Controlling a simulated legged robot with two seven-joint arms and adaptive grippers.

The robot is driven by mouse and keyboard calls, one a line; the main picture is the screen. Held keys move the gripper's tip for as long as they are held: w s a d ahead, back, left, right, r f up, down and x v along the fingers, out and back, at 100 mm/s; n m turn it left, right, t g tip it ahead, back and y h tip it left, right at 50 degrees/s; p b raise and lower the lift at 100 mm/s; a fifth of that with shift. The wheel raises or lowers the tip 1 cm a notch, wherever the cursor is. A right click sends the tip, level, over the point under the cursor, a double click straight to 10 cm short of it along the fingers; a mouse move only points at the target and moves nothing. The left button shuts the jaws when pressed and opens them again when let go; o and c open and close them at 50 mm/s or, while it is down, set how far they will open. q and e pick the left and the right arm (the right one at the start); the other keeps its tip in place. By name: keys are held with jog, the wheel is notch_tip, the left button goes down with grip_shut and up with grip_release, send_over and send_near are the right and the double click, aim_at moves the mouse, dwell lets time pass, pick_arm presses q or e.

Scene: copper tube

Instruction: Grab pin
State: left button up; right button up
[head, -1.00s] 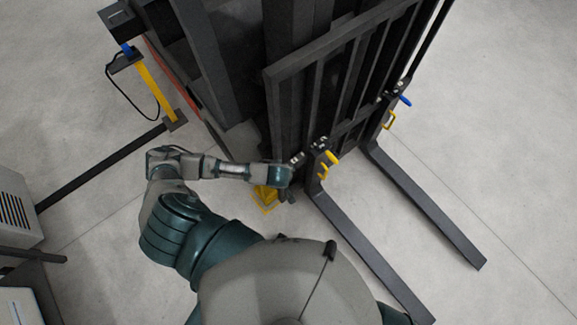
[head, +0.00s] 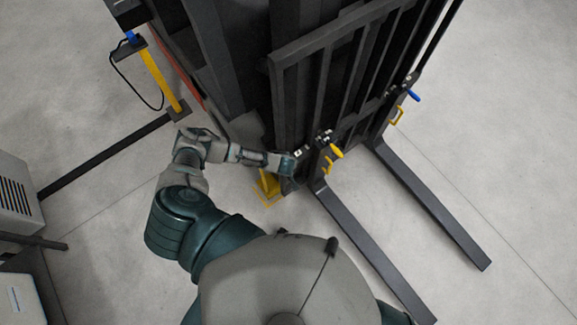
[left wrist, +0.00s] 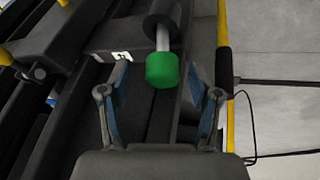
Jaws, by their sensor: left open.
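A pin-like part with a green end (left wrist: 162,70) on a silver shaft and a black collar shows in the left wrist view. I take it to be the pin. My left gripper (left wrist: 158,76) is open, with one blue-padded finger on each side of the green end. Nothing is clearly gripped, and I cannot tell whether the fingers touch it. In the head view my left gripper (head: 299,158) is at the near side of the dark forklift frame, just left of a yellow handle (head: 336,152). The green end is not visible there. My right gripper is not in view.
The dark forklift (head: 300,60) fills the upper middle, and its two forks (head: 370,250) reach to the lower right. A blue-tipped handle (head: 414,95) is farther along the frame. A yellow post (head: 160,78) stands at left. Grey floor (head: 510,110) is clear at right.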

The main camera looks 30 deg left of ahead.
pick_arm(q)
jog(key=shift+w+f, duration=0.1)
jog(key=shift+f, duration=0.15)
jog(key=shift+a, duration=0.2)
jog(key=shift+a, duration=0.2)
jog(key=c, duration=1)
grip_shut()
jog(key=shift+d, duration=0.15)
jog(key=shift+d+r, duration=0.1)
